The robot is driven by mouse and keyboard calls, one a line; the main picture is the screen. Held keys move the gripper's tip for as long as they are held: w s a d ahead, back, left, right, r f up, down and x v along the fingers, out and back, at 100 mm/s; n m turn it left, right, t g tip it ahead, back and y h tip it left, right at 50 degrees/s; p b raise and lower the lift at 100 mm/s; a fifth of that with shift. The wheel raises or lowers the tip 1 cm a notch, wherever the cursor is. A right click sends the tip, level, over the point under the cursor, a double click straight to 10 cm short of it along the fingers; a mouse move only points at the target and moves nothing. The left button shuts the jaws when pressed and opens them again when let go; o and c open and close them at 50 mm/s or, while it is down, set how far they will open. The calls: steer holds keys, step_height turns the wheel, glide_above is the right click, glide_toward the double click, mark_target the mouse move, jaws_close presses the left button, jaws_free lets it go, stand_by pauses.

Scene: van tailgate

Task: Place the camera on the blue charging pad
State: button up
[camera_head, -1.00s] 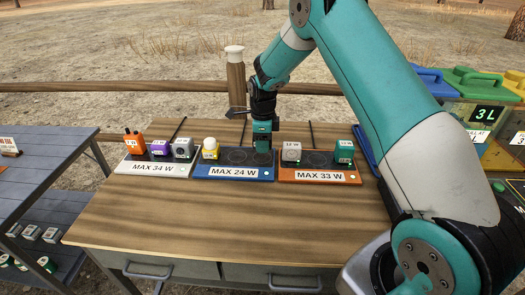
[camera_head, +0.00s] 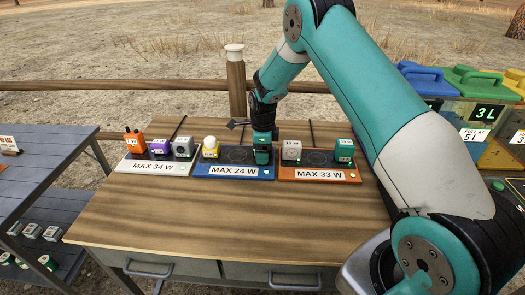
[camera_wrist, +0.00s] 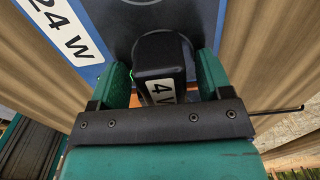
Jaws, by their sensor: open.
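The blue charging pad (camera_head: 222,171), marked MAX 24 W, lies at the back middle of the table in the head view. A black device (camera_wrist: 160,55) marked 4 W, likely the camera, is over the pad's right end in the wrist view and appears to rest on it. My gripper (camera_wrist: 163,80) is open, with one green finger on each side of the device. Whether a finger touches it I cannot tell. In the head view, my gripper (camera_head: 262,150) hides most of the device.
A yellow-and-white device (camera_head: 210,147) stands on the blue pad's left. The white pad (camera_head: 152,167) with several devices is on the left. The orange pad (camera_head: 319,176) with two devices is on the right. The table's front half (camera_head: 220,225) is clear.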

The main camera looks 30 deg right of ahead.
step_height(320, 180, up, 12)
steer(key=shift+f+b, duration=0.1)
steer(key=shift+b, duration=0.6)
steer(key=s+a+r+n+y, duration=0.2)
steer(key=s+a+r+n, duration=0.8)
steer(key=s+a+n, duration=0.3)
steer(key=s+a+r+n+y, duration=0.1)
steer(key=s+a+r+n, duration=0.1)
steer(key=s+n, duration=0.7)
steer(key=s+a+r+n+y+p, duration=0.1)
steer(key=s+a+n, duration=0.3)
steer(key=s+n, duration=0.6)
steer(key=shift+s+a+r, duration=0.4)
steer(key=shift+s+r, duration=0.2)
steer(key=shift+s, duration=0.65)
